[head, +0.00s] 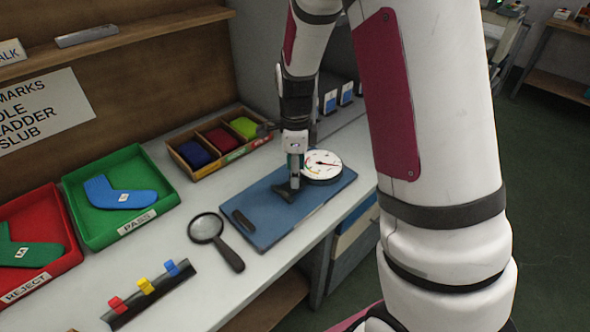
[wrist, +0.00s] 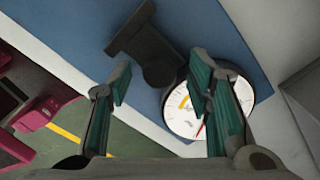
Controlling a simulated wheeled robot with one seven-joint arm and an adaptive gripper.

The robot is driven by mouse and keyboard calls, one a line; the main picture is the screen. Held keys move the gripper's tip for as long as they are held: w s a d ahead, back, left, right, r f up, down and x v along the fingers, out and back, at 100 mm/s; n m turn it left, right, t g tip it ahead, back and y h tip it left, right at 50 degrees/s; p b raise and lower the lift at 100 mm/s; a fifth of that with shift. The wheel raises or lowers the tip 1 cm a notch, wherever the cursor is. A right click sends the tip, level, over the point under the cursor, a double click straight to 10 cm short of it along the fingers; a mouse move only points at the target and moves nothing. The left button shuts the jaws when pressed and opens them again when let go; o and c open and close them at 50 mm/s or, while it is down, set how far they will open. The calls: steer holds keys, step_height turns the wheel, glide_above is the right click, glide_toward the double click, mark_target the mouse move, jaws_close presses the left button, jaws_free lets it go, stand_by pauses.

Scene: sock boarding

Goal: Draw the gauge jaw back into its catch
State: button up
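The gauge is a blue board (head: 272,224) with a round white dial (head: 324,163) at its far right end. A dark T-shaped jaw (head: 284,193) lies on the board near the dial. A dark bar (head: 243,220) sits at the board's near left end. My gripper (head: 295,180) points down over the jaw, beside the dial. In the wrist view the two teal-padded fingers of my gripper (wrist: 161,80) are apart, with the jaw (wrist: 146,42) showing between and beyond them. The right finger covers part of the dial (wrist: 182,115). I cannot tell whether a finger touches the jaw.
A magnifying glass (head: 207,228) lies left of the board. Green (head: 75,190) and red (head: 70,218) trays hold socks. A divided wooden box (head: 185,170) stands behind. A rack with coloured clips (head: 150,295) lies at the front. The table's front edge is close to the board.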

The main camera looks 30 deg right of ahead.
steer(key=shift+r, duration=0.1)
step_height(320, 180, up, 12)
stand_by(0.5)
stand_by(0.4)
steer(key=s+a+r+n+t+p, duration=0.2)
steer(key=s+a+r+n+p, duration=0.1)
steer(key=s+r+n, duration=0.9)
steer(key=s+a+r+n+t+p, duration=0.2)
steer(key=s+r+n+p, duration=0.1)
steer(key=s+n, duration=0.8)
steer(key=s, duration=0.4)
steer(key=shift+s+a, duration=0.15)
steer(key=shift+s, duration=0.1)
steer(key=shift+r, duration=0.1)
